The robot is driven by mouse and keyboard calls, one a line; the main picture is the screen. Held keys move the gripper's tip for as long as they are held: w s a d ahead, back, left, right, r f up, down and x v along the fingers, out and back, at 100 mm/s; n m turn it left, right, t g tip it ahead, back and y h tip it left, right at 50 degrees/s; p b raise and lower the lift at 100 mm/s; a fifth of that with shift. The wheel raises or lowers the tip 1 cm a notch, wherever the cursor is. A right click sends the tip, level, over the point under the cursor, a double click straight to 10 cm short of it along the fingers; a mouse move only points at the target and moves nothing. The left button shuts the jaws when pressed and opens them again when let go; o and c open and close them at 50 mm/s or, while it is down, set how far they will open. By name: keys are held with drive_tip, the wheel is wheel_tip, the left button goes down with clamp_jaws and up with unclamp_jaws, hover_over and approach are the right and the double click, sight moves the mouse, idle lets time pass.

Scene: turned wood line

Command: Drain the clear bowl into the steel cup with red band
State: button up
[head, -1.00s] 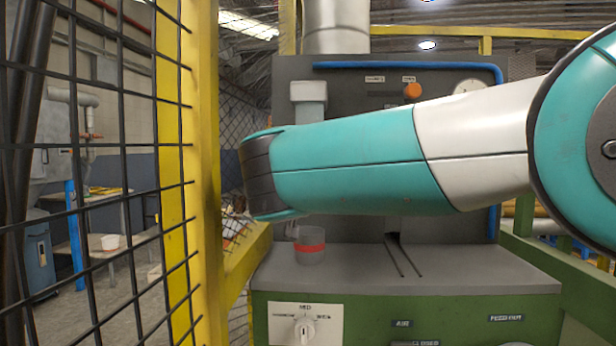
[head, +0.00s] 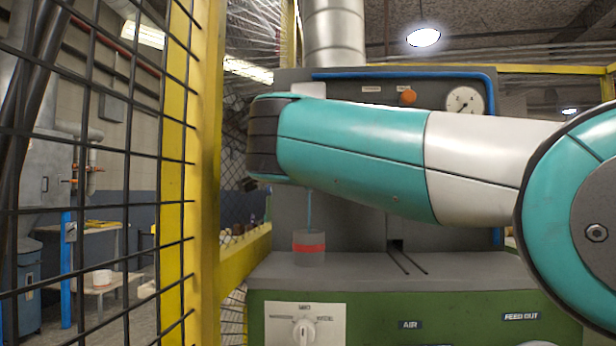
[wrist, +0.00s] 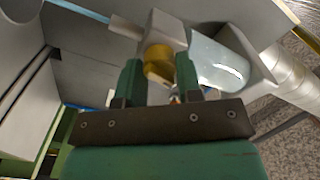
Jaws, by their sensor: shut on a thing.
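The steel cup with red band (head: 309,258) stands upright on the machine's grey ledge in the head view. A thin blue stream (head: 309,209) falls into it from behind my arm. In the wrist view the clear bowl (wrist: 222,66) is tipped at the right, with pale bluish contents. My gripper (wrist: 160,72) has its two green fingers about a yellowish piece (wrist: 158,64) under a grey block, beside the bowl. How this piece joins the bowl is unclear. My arm hides gripper and bowl in the head view.
A yellow post and black mesh fence (head: 205,170) stand close at left. The ledge (head: 400,268) has two dark slots right of the cup. The machine's back panel carries an orange knob (head: 407,96) and a gauge (head: 464,102). A selector dial (head: 305,333) sits on the green front.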

drive_tip(key=m+b, duration=0.2)
drive_tip(key=m, duration=0.4)
drive_tip(key=shift+f+b, duration=0.1)
drive_tip(key=shift+b, duration=0.25)
idle(0.4)
drive_tip(key=o, duration=0.9)
drive_tip(key=shift+o, duration=0.2)
